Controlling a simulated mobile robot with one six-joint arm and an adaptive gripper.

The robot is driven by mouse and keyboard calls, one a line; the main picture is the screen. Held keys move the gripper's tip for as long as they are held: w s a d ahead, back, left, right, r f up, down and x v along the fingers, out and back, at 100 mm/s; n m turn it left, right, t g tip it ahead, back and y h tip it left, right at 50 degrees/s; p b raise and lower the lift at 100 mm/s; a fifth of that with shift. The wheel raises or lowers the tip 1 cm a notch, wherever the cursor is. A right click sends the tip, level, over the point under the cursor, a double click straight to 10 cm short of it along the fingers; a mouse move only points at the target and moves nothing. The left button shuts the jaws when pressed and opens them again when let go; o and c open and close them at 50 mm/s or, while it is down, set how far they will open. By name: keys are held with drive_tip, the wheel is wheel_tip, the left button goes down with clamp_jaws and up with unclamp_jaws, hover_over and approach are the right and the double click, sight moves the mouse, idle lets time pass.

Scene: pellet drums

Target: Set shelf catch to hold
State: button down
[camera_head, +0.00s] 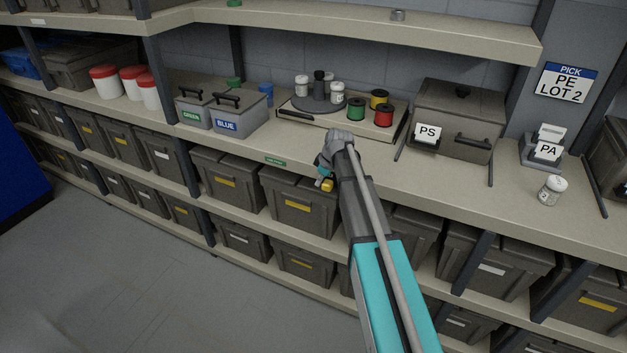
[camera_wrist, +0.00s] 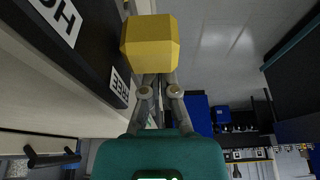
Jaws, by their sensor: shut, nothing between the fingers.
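The shelf catch shows as a yellow block-shaped knob (camera_wrist: 150,43) at the top of the wrist view. In the head view the knob (camera_head: 327,185) is at the front edge of the long shelf. A dark plate (camera_wrist: 90,55) beside it bears a FREE label (camera_wrist: 120,87) and a partly cut-off label starting with H (camera_wrist: 57,17). I cannot tell which label the knob lines up with. My gripper (camera_wrist: 158,78) is shut and empty, its fingertips right at the knob. I cannot tell whether they touch it. The gripper (camera_head: 325,176) is small and partly hidden in the head view.
The shelf (camera_head: 230,147) holds the GREEN bin (camera_head: 193,115), BLUE bin (camera_head: 226,125), a tray (camera_head: 300,118) with spools and jars, and a PS box (camera_head: 460,110). Several grey bins (camera_head: 300,205) sit below. The floor (camera_head: 130,270) is clear.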

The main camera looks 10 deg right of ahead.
sight(325, 182)
idle(0.3)
drive_tip(key=shift+s+d, duration=0.85)
drive_tip(key=shift+d, duration=0.3)
drive_tip(key=shift+s+d, duration=0.85)
drive_tip(key=shift+d, duration=0.3)
drive_tip(key=shift+w+a, duration=0.3)
drive_tip(key=shift+a, duration=0.05)
drive_tip(key=w+a, duration=0.2)
drive_tip(key=shift+a, duration=0.4)
drive_tip(key=p+v, duration=0.2)
drive_tip(key=shift+s+r+p, duration=0.1)
drive_tip(key=shift+r+p, duration=0.2)
drive_tip(key=shift+r, duration=0.1)
drive_tip(key=p+v, duration=0.6)
drive_tip(key=v, duration=0.1)
drive_tip(key=shift+p, duration=0.4)
drive_tip(key=shift+d, duration=0.15)
